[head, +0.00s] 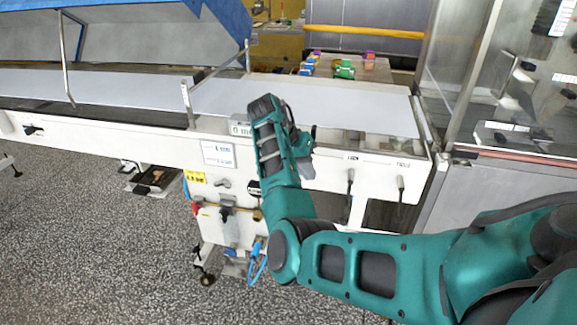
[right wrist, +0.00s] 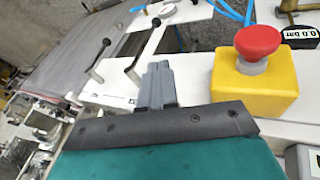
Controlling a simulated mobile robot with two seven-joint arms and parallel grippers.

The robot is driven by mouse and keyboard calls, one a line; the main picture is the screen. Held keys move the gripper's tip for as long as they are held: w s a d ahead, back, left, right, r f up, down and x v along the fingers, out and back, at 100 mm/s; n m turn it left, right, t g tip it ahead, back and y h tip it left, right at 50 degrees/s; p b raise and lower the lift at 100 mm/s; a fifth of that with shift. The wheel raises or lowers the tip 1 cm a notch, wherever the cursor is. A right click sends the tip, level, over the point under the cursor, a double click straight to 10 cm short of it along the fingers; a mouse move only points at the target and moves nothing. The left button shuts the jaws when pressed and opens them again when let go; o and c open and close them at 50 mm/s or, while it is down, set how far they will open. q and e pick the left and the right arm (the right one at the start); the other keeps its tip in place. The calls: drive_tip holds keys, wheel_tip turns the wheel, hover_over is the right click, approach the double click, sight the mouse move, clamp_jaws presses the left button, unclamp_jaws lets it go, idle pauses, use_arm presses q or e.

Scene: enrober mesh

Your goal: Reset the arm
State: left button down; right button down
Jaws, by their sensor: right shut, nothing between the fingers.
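My right arm (head: 345,265) is green and reaches in from the right in the head view, bent upward at the elbow. Its right gripper (head: 311,132) is in front of the white conveyor frame, partly hidden by the wrist. In the right wrist view the grey fingers of the right gripper (right wrist: 158,84) are together with nothing between them. They point toward the white machine frame (right wrist: 195,70); I cannot tell whether they touch it. My left gripper is in neither view.
A red push button (right wrist: 257,41) on a yellow box (right wrist: 262,88) is close right of the fingers. Dark levers (right wrist: 98,58) stand left. The conveyor belt (head: 345,106) runs across the head view, with coloured items (head: 345,69) behind. A glass-sided machine (head: 535,80) is at right.

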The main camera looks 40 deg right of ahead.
drive_tip(key=s+a+f+n+t+h, duration=0.15)
drive_tip(key=s+f+n+t, duration=0.25)
drive_tip(key=f+n+t, duration=0.7)
drive_tip(key=s+a+f+n+y, duration=0.1)
drive_tip(key=s+a+y, duration=0.3)
drive_tip(key=s+a, duration=0.4)
drive_tip(key=s+a+f+n+t+y, duration=0.1)
drive_tip(key=s+a+f+y, duration=0.3)
drive_tip(key=s+a, duration=0.4)
drive_tip(key=a+n+y, duration=0.1)
drive_tip(key=a, duration=0.4)
drive_tip(key=shift+s+a+f+t, duration=0.15)
drive_tip(key=shift+s+f+t, duration=0.1)
drive_tip(key=shift+f+t, duration=0.1)
drive_tip(key=shift+f, duration=0.1)
